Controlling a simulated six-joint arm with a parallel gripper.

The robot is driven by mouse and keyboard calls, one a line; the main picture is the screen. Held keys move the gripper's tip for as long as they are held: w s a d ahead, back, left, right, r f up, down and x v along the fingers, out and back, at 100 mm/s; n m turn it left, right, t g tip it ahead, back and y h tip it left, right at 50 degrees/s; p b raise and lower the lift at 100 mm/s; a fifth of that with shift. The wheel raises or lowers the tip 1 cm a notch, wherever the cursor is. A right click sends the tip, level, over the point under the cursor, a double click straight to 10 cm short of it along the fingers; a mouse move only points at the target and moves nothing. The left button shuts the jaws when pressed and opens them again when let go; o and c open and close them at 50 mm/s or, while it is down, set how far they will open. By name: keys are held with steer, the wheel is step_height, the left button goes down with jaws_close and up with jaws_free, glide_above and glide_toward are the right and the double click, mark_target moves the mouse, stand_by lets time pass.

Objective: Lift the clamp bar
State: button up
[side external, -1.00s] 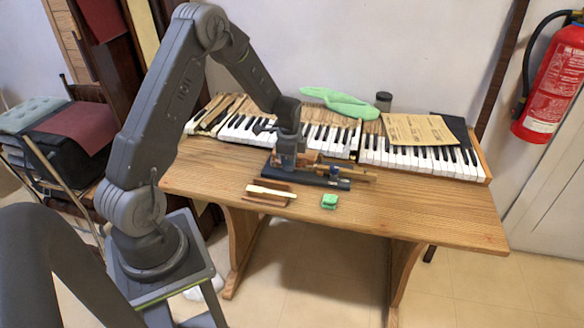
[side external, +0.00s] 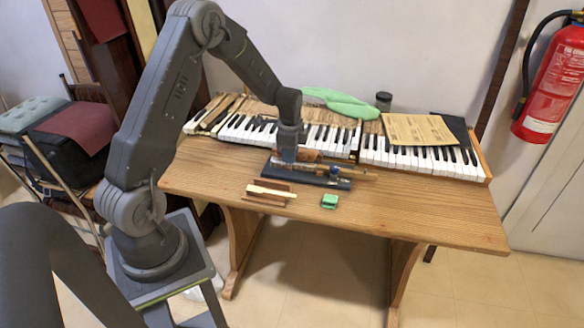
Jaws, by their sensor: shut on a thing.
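A small fixture with a dark blue base (side external: 331,182) stands near the middle of the wooden table. The clamp bar (side external: 306,155), brownish and small in this view, lies across its top, partly hidden by my gripper. My gripper (side external: 288,156) points down at the left end of the fixture and is shut on the clamp bar. The fingertips are small and dark here, so the exact contact is hard to see. A tan bar with a blue part (side external: 345,172) sticks out to the right of the fixture.
A row of piano keys (side external: 420,160) lies behind the fixture, with a green cloth (side external: 340,103), cardboard (side external: 417,129) and dark jar (side external: 383,101) beyond. A wooden holder with a pale stick (side external: 268,193) and a green block (side external: 329,201) lie in front. The table's right front is clear.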

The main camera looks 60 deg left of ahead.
steer(key=shift+w+a+r, duration=0.15)
steer(key=shift+w+a+r, duration=0.2)
steer(key=shift+a+r, duration=0.05)
steer(key=shift+r, duration=0.2)
steer(key=shift+w+a+r, duration=0.2)
steer(key=shift+r, duration=0.2)
steer(key=shift+w+a+r, duration=0.6)
steer(key=shift+a+r, duration=0.05)
steer(key=shift+r, duration=0.1)
stand_by(0.3)
steer(key=shift+w+a+r, duration=0.55)
steer(key=shift+w+a, duration=0.2)
